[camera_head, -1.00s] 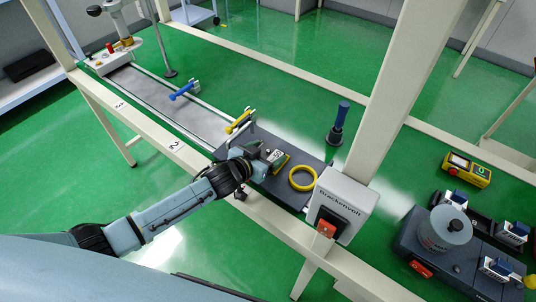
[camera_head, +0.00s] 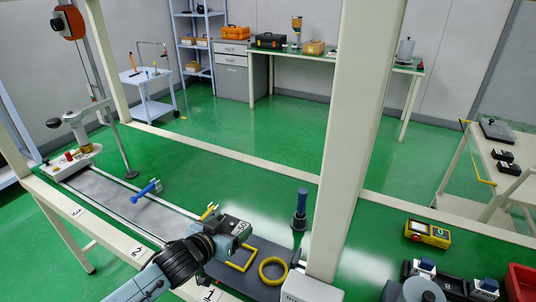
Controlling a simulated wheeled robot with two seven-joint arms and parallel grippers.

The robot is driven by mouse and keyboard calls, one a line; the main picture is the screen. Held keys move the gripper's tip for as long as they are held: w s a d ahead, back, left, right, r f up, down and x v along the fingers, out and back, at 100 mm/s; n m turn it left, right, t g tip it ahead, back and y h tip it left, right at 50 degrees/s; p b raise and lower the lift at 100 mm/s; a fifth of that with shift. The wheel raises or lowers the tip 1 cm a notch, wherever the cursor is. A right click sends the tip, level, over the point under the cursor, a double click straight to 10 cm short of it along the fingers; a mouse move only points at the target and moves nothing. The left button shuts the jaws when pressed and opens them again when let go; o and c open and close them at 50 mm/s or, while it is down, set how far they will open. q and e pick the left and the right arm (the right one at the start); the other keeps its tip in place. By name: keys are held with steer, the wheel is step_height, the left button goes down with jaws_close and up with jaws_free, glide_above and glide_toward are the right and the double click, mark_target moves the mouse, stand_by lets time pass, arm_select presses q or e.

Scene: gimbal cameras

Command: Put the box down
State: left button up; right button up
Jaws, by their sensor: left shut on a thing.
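My left gripper (camera_head: 233,230) reaches in from the bottom left and is held above the dark grey board (camera_head: 258,248) at the near end of the rail bench. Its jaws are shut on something. The box cannot be told apart from the dark gripper housing and is mostly hidden by it. A yellow square outline (camera_head: 243,263) shows on the board just below the gripper. My right gripper is not in view.
A yellow ring (camera_head: 273,271) lies right of the square. A blue-handled tool (camera_head: 300,211) stands behind it. A blue clamp (camera_head: 147,189) sits on the rail to the left. A pale upright post (camera_head: 352,130) rises on the right.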

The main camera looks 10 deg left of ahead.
arm_select(q)
steer(key=shift+s+d+r, duration=0.1)
steer(key=shift+s+r, duration=0.15)
steer(key=shift+r, duration=0.05)
steer(key=s+a+r+n+y+b, duration=0.1)
steer(key=s+a+r+n+y, duration=0.3)
steer(key=s+r, duration=0.5)
steer(key=shift+s+a+r+t+y, duration=0.3)
steer(key=shift+s+r+t, duration=0.1)
steer(key=shift+r, duration=0.55)
